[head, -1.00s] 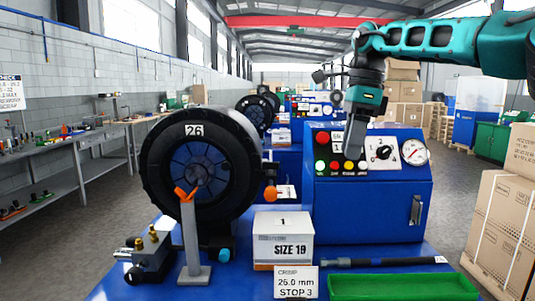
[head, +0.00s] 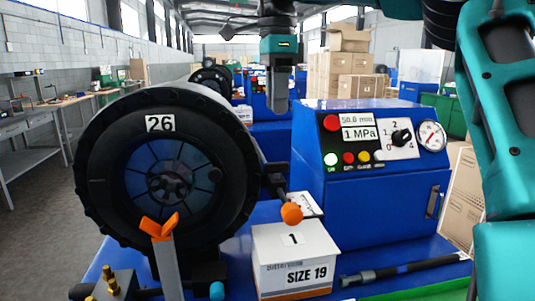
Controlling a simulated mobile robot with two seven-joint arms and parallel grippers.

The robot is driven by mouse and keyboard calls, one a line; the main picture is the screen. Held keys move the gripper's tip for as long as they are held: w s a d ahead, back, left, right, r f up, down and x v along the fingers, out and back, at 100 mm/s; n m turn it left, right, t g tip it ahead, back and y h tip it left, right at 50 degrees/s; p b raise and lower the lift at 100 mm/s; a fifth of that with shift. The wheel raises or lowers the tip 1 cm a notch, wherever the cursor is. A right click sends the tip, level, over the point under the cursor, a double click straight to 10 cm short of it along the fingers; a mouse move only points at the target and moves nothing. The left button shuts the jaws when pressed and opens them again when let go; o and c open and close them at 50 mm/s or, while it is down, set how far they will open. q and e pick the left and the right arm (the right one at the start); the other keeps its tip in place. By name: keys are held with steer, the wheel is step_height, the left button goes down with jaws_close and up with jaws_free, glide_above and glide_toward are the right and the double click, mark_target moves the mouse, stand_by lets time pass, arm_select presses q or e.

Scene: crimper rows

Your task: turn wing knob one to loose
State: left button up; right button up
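A round black crimper head (head: 100,185) marked 26 stands at the left of the blue bench. An orange two-winged piece (head: 160,226) sits on top of a grey post (head: 167,268) in front of it; I cannot tell whether this is wing knob one. An orange ball (head: 291,214) on a dark lever shows right of the head. My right gripper (head: 278,108) points down, above and behind the crimper and beside the blue control box, apart from the orange pieces. Its fingers are seen edge-on, so their opening is unclear. My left gripper is out of view.
The blue control box (head: 372,205) has buttons, a dial (head: 401,137) and a gauge (head: 431,136). A white SIZE 19 box (head: 293,260), a black bar (head: 400,270) and a green tray (head: 425,291) lie in front. Brass fittings (head: 108,283) stand front left.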

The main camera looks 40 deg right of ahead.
mark_target(277, 163)
step_height(277, 163, down, 12)
steer(key=shift+s+r+b, duration=0.15)
steer(key=shift+b, duration=0.7)
steer(key=shift+c, duration=0.5)
jaws_close()
